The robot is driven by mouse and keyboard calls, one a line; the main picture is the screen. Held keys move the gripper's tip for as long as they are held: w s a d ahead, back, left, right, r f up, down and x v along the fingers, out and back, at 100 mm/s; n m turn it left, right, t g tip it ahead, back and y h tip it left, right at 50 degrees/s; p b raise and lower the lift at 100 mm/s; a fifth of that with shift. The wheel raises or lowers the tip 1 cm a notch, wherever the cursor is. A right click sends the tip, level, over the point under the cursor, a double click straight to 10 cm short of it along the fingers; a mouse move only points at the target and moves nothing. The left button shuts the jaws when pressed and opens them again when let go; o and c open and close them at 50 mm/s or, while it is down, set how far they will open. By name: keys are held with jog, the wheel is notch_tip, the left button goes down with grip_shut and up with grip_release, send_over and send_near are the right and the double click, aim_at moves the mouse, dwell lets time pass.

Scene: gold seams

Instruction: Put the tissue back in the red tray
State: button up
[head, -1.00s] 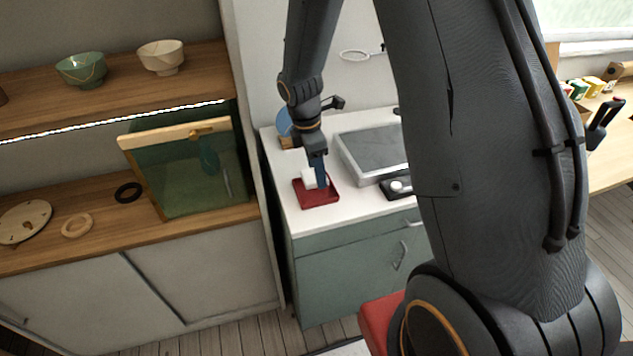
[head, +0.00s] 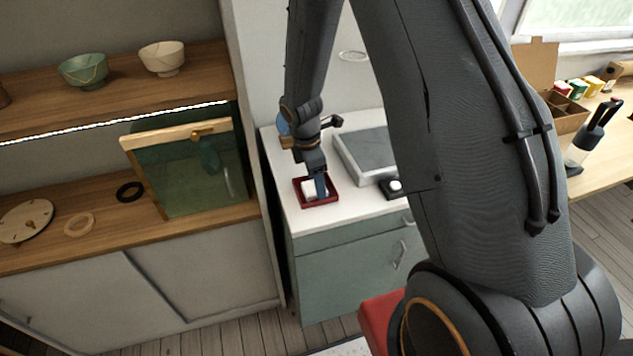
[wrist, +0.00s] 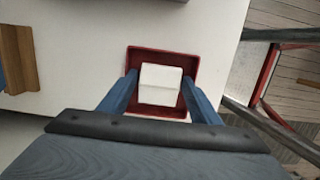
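The red tray (head: 318,204) lies on the white counter top, and its walls (wrist: 192,70) show around the tissue in the wrist view. The tissue is a small white block (head: 309,188); it also shows in the wrist view (wrist: 160,88). It is within the tray's outline, low between the walls. Whether it touches the tray floor cannot be made out. My gripper (head: 319,186) points down over the tray. In the wrist view its two blue fingertips (wrist: 160,78) are at the tissue's left and right sides, apparently shut on it.
A grey-topped case (head: 365,152) and a small dark device (head: 393,188) stand right of the tray. A wooden block (wrist: 17,60) lies to the left in the wrist view. A tall cabinet with a green glass panel (head: 190,180) stands left of the counter.

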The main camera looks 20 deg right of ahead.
aim_at(311, 188)
notch_tip(311, 188, up, 12)
jog(key=a+b, duration=0.2)
jog(key=b, duration=0.1)
jog(key=s+d+r+m+t+y, duration=0.1)
jog(key=s+r+m, duration=0.1)
jog(key=s+m, duration=1.5)
jog(key=shift+s+d+r+m+y, duration=0.2)
jog(key=shift+r+m+y, duration=0.1)
jog(key=shift+m, duration=0.2)
jog(key=shift+w, duration=0.1)
